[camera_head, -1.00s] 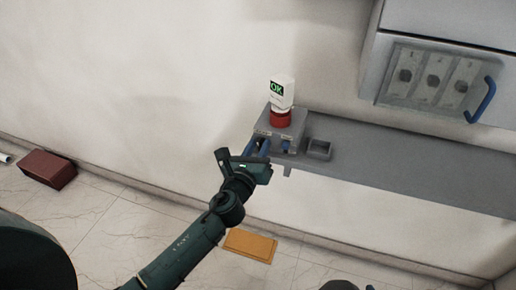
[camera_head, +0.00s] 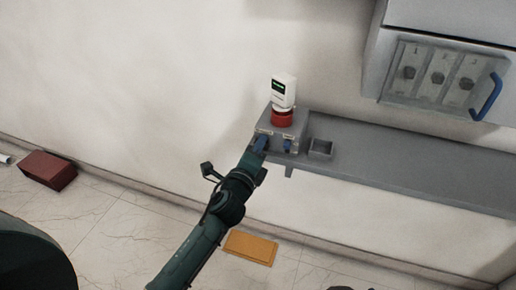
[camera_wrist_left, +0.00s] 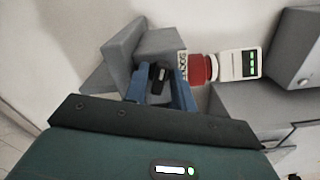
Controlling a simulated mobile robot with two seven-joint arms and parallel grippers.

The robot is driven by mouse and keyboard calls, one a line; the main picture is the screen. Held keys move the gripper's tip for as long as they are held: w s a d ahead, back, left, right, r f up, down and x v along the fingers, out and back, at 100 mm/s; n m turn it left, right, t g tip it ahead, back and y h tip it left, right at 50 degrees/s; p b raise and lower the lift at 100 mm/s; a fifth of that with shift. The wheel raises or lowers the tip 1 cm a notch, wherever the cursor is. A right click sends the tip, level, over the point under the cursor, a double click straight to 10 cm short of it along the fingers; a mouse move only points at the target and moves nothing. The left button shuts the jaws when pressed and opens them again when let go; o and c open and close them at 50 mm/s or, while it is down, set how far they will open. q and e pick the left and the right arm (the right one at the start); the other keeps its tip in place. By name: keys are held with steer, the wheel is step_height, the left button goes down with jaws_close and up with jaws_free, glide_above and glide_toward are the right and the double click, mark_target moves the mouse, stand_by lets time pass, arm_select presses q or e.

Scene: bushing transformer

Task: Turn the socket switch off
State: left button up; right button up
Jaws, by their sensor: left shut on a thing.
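The grey switch box (camera_head: 290,128) sits on the shelf's left end and carries a red socket (camera_head: 282,118) with a white device (camera_head: 284,91) in it. The device has a dark screen with green marks. My left gripper (camera_head: 259,146) is at the left switch on the box's front. In the left wrist view, its blue fingers (camera_wrist_left: 160,80) are shut on the dark switch knob (camera_wrist_left: 158,76), beside a partly hidden label on the box. The fingers cover the knob in the head view. My right gripper is not in view.
A small open tray (camera_head: 320,149) is on the shelf (camera_head: 410,158). A wall cabinet (camera_head: 450,25) with a clear cover and blue handle (camera_head: 486,97) hangs above. A yellow plate (camera_head: 251,247) lies on the floor.

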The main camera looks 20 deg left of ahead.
arm_select(q)
steer(key=n, duration=0.4)
steer(key=shift+f, duration=0.15)
stand_by(0.4)
steer(key=o, duration=0.7)
steer(key=shift+s, duration=0.15)
steer(key=s+b, duration=0.1)
steer(key=s, duration=1.2)
steer(key=shift+a, duration=0.25)
